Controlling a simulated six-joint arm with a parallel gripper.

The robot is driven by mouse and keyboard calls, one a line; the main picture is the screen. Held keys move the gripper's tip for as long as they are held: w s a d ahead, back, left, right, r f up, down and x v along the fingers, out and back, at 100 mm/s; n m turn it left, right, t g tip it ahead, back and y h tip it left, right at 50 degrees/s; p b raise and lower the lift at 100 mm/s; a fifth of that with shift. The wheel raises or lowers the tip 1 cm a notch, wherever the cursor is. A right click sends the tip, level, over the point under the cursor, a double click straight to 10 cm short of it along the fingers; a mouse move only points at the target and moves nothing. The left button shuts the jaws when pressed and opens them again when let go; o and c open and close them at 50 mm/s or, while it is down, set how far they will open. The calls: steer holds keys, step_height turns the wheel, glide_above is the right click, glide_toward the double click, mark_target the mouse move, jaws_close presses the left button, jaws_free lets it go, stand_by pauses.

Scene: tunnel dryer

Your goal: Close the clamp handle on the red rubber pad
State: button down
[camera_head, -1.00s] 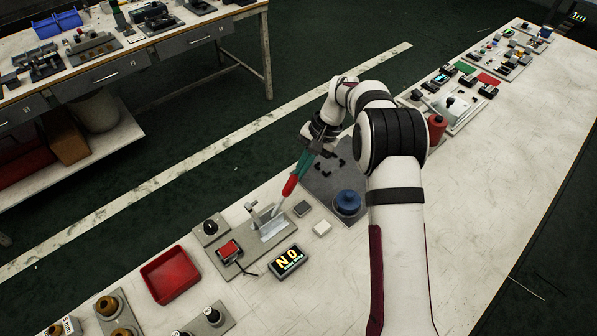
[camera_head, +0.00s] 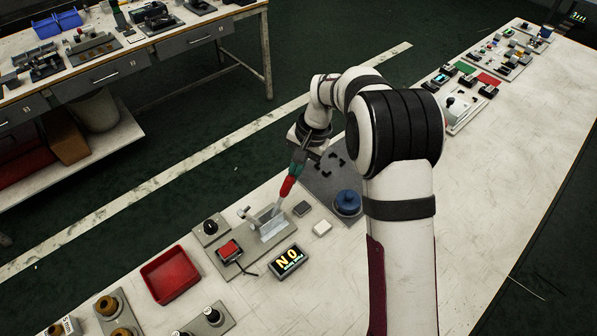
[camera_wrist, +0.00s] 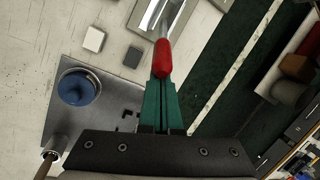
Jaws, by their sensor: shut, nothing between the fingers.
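The clamp (camera_head: 272,224) stands on a grey plate, a metal bracket with a lever rising up and to the right. The lever ends in a red handle (camera_head: 287,187), which also shows in the wrist view (camera_wrist: 162,58). A red square pad (camera_head: 229,248) in a dark frame sits on the same plate, left of the clamp. My gripper (camera_head: 295,170) has green fingers, shut and empty, with their tips right at the end of the red handle. In the wrist view the fingertips (camera_wrist: 161,84) overlap the handle's end; whether they touch it I cannot tell.
A lit display (camera_head: 286,261) reading "NO" lies in front of the clamp. A red tray (camera_head: 170,275) is to the left. A blue round knob (camera_head: 347,203) on a dark plate and a white block (camera_head: 322,228) are to the right. The right bench surface is mostly clear.

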steer(key=s+a+r+t+h, duration=0.2)
steer(key=s+a+t+h, duration=0.1)
steer(key=shift+s+a+r, duration=0.15)
steer(key=shift+s+a, duration=1.3)
steer(key=shift+s, duration=0.05)
steer(key=shift+s+a, duration=0.1)
steer(key=shift+s, duration=0.1)
steer(key=shift+w, duration=0.1)
steer(key=w+d, duration=0.2)
steer(key=w, duration=0.3)
steer(key=s+a+r, duration=0.3)
steer(key=s+r, duration=0.2)
steer(key=r, duration=0.4)
steer(key=shift+r, duration=0.3)
